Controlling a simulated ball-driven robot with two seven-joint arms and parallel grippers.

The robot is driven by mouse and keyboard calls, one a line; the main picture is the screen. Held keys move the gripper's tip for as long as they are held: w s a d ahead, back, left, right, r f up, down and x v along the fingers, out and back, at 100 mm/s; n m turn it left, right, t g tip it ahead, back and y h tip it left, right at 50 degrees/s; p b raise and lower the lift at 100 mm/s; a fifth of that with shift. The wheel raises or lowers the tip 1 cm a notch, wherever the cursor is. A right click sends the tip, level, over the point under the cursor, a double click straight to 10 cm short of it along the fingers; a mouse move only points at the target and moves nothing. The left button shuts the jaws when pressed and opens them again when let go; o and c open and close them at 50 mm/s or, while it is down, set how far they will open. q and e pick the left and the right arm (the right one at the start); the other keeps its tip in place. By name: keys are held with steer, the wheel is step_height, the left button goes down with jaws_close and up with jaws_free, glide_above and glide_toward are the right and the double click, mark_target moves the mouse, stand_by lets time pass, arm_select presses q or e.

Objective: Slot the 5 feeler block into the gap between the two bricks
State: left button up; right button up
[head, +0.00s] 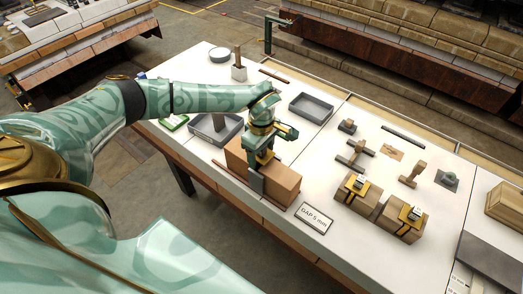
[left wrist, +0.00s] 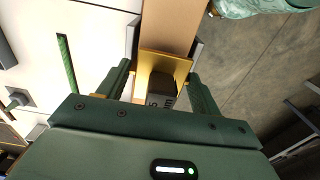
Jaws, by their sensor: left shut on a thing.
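Two tan bricks stand on the white table, a left brick (head: 236,156) and a right brick (head: 284,184). A card reading "GAP 5 mm" (head: 314,218) lies in front of them. My left gripper (head: 257,168) points down at the bricks, over the place where they meet, and hides most of the gap. How deep the block sits is unclear. My right gripper is out of view.
A grey tray (head: 311,107) is behind the bricks and another (head: 204,138) is to their left. Two gold-strapped blocks (head: 345,193) (head: 389,220) stand to the right. A wooden-handled stamp (head: 413,174) and small tools are behind these. Clear tabletop lies between.

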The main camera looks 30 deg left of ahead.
arm_select(q)
steer(key=shift+f+b, duration=0.3)
steer(key=shift+f, duration=0.4)
steer(key=o, duration=1.1)
steer(key=shift+r, duration=0.15)
step_height(320, 180, up, 16)
steer(key=p, duration=0.3)
